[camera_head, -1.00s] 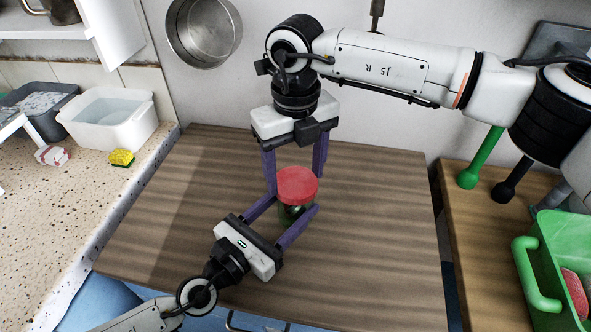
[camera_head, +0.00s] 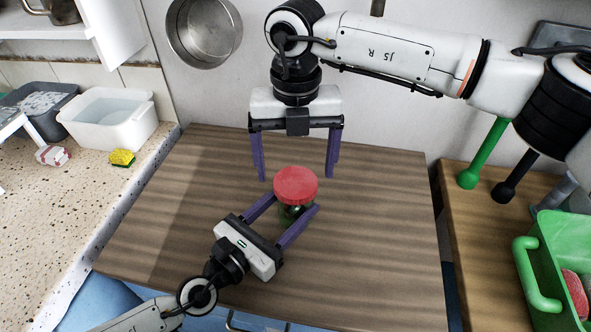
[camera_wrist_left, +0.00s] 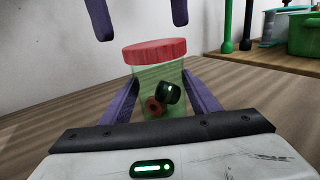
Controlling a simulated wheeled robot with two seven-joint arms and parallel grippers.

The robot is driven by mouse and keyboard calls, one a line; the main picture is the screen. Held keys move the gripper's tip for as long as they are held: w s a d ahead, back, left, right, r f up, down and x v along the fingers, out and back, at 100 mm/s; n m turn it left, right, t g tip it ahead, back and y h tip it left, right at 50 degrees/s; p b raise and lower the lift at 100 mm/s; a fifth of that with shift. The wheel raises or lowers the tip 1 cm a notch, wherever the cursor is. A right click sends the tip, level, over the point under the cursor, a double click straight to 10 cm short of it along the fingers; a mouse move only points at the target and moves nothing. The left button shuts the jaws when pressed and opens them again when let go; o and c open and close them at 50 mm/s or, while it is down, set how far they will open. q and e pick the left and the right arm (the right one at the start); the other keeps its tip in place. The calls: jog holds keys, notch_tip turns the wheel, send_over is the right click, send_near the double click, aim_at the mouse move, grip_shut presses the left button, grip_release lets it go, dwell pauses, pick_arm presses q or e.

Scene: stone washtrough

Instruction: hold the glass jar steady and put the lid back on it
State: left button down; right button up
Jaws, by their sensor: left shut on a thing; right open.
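The glass jar (camera_head: 297,213) stands upright on the wooden worktop, and it also shows in the left wrist view (camera_wrist_left: 160,90) with a few small dark and red items inside. The red lid (camera_head: 296,184) sits on the jar's mouth and looks level in the left wrist view (camera_wrist_left: 154,51). My left gripper (camera_head: 282,215) is shut on the jar, one finger on each side of its body. My right gripper (camera_head: 296,174) is open and empty behind and above the lid, its fingers apart from it. Its fingertips also show at the top of the left wrist view (camera_wrist_left: 140,31).
A stone counter (camera_head: 85,185) with a white tub (camera_head: 112,122) and a yellow sponge (camera_head: 122,158) lies at the left. A steel pan (camera_head: 204,32) hangs on the wall. The wooden worktop (camera_head: 380,235) is clear right of the jar.

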notch_tip(320, 180, up, 10)
dwell(0.3)
jog(key=shift+f, duration=0.1)
pick_arm(q)
jog(key=c, duration=0.6)
grip_release()
jog(key=b+v, duration=0.2)
jog(key=v, duration=0.7)
jog(key=shift+s+a+f+b, duration=0.15)
jog(key=shift+s+a+b, duration=0.05)
jog(key=shift+a+b, duration=0.1)
jog(key=shift+s+a, duration=0.2)
jog(key=shift+s, duration=0.1)
pick_arm(e)
notch_tip(320, 180, down, 3)
jog(key=shift+r, duration=0.15)
